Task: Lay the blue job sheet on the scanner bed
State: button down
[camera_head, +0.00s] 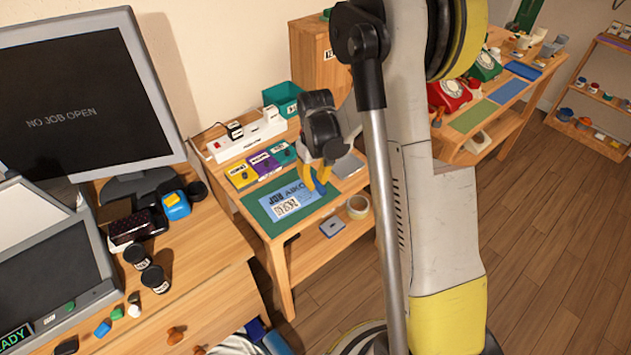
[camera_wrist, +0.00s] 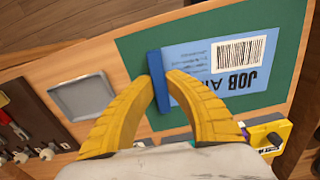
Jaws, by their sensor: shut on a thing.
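The blue job sheet (camera_head: 287,204) lies on a green mat (camera_head: 257,213) on the small wooden table in the head view. It carries printed lettering and a barcode. In the wrist view the sheet (camera_wrist: 225,85) has a dark blue bar (camera_wrist: 158,82) along one short edge. My gripper (camera_head: 320,185) is above that edge; in the wrist view its yellow fingers (camera_wrist: 160,90) are closed on the bar. A grey machine (camera_head: 45,262) with a dark panel and a green READY display stands at the lower left of the head view; it may be the scanner.
Yellow, purple and teal boxes (camera_head: 262,163) and a power strip (camera_head: 246,137) stand behind the mat. A grey tray (camera_wrist: 82,97) lies beside it. A monitor (camera_head: 85,95), black jars (camera_head: 155,279) and small items crowd the left desk. A gap separates desk and table.

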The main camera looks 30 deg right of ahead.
jog(key=shift+r, duration=0.1)
jog(key=shift+r+p, duration=1.7)
jog(key=shift+r, duration=0.75)
jog(key=shift+a, duration=0.1)
